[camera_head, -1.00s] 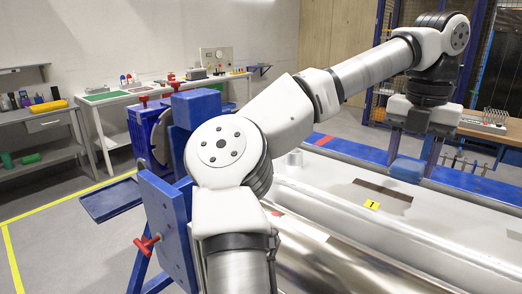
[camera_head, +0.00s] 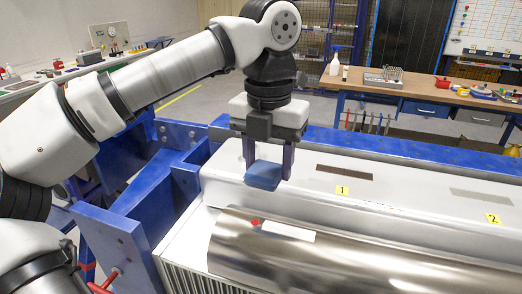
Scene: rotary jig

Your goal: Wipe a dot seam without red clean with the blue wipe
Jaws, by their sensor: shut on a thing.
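My gripper (camera_head: 268,163) points down, shut on the blue wipe (camera_head: 262,177), a small blue block between its fingers. It is over the left part of the pale workpiece (camera_head: 420,188); whether the wipe touches the surface I cannot tell. To its right, a dark brown strip (camera_head: 345,172) lies behind a yellow tag "1" (camera_head: 342,190). Farther right is a grey strip (camera_head: 481,196) behind a yellow tag "2" (camera_head: 493,218). On the shiny cylinder in front are a white strip (camera_head: 288,231) and a red mark (camera_head: 255,222) at its left end. Dot patterns are too small to tell.
A blue frame (camera_head: 105,222) with a red handle (camera_head: 104,284) stands at the left end of the workpiece. A blue rail (camera_head: 400,150) runs behind it. A wooden bench (camera_head: 420,88) with a spray bottle (camera_head: 335,62) and tools stands at the back.

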